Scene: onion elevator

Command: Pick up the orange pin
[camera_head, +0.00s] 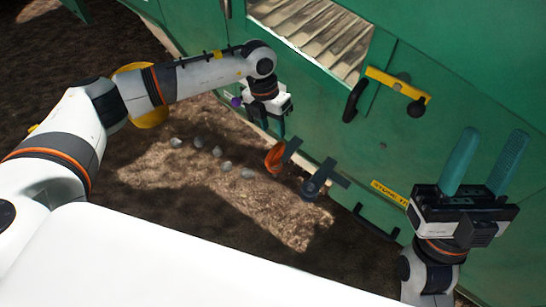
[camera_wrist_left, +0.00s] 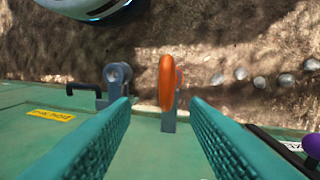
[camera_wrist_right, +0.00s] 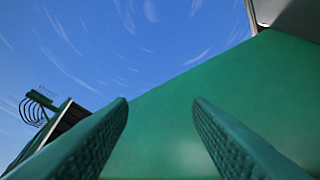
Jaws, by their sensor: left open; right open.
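The orange pin (camera_head: 274,158) sits at a grey bracket on the lower edge of the green machine in the head view. In the left wrist view the orange pin (camera_wrist_left: 167,82) stands ahead of the fingers, about centred between them. My left gripper (camera_wrist_left: 160,115) is open and empty, its teal fingers on either side of the line to the pin and apart from it. In the head view my left gripper (camera_head: 280,127) hangs just above the pin. My right gripper (camera_head: 487,162) is open and empty, pointing up at the right; its fingers (camera_wrist_right: 160,105) frame sky and a green panel.
A grey bracket (camera_head: 318,182) stands right of the pin. Several grey stones (camera_head: 222,160) lie on the ground. The green machine wall (camera_head: 420,130) has a yellow bar (camera_head: 390,82), dark handles and a yellow label (camera_head: 390,192). A purple knob (camera_head: 236,102) is left of my left gripper.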

